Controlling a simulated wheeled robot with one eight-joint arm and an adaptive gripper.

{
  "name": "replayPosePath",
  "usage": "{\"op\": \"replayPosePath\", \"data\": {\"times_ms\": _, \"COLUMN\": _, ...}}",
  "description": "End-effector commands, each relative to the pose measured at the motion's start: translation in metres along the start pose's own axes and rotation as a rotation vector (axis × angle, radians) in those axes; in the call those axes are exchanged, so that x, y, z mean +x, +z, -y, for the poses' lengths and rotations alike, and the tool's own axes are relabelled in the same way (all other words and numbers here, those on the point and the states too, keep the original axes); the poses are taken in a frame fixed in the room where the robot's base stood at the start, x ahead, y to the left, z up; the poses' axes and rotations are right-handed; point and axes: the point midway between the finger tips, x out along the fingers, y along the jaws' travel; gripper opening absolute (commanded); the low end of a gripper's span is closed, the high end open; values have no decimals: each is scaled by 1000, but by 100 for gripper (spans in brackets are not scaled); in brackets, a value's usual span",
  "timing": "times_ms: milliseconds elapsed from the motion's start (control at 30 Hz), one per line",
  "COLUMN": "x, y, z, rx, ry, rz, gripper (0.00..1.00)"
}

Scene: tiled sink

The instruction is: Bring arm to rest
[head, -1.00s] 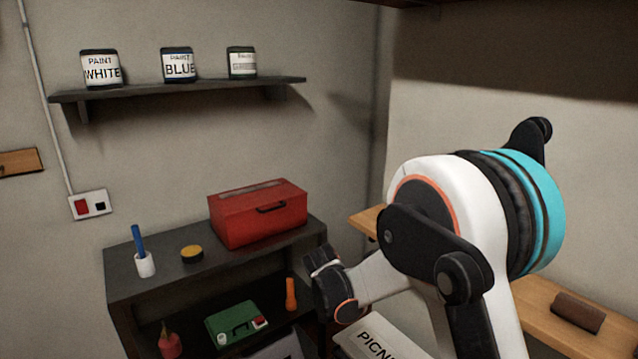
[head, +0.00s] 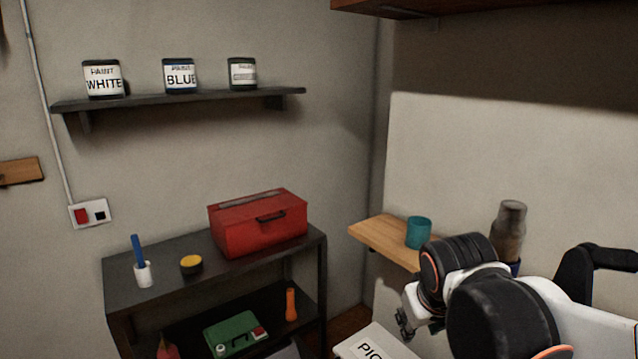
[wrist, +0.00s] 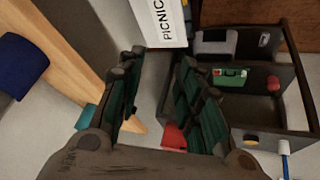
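My arm fills the lower right of the head view, folded low in front of the wooden wall shelf. My gripper (wrist: 158,64) shows in the wrist view with its two dark green-padded fingers apart and nothing between them. In the head view only a dark part of the gripper (head: 404,322) shows at the arm's left end; its fingers are not clear there. Beyond the fingers in the wrist view are the white PICNIC box (wrist: 158,18) and the floor unit.
A red toolbox (head: 258,224) stands on the dark unit (head: 120,268) at left. Paint cans sit on the wall shelf (head: 180,100). Free air lies between toolbox and arm.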

Motion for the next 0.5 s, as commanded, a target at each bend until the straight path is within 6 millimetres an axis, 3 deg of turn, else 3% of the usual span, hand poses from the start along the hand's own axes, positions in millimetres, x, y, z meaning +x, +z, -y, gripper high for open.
{"op": "replayPosePath", "data": {"times_ms": 200, "x": -31, "y": 50, "z": -4, "rx": 90, "ry": -30, "rz": -50, "gripper": 33}}
{"op": "replayPosePath", "data": {"times_ms": 500, "x": -49, "y": 99, "z": -1, "rx": 186, "ry": -61, "rz": -106, "gripper": 33}}
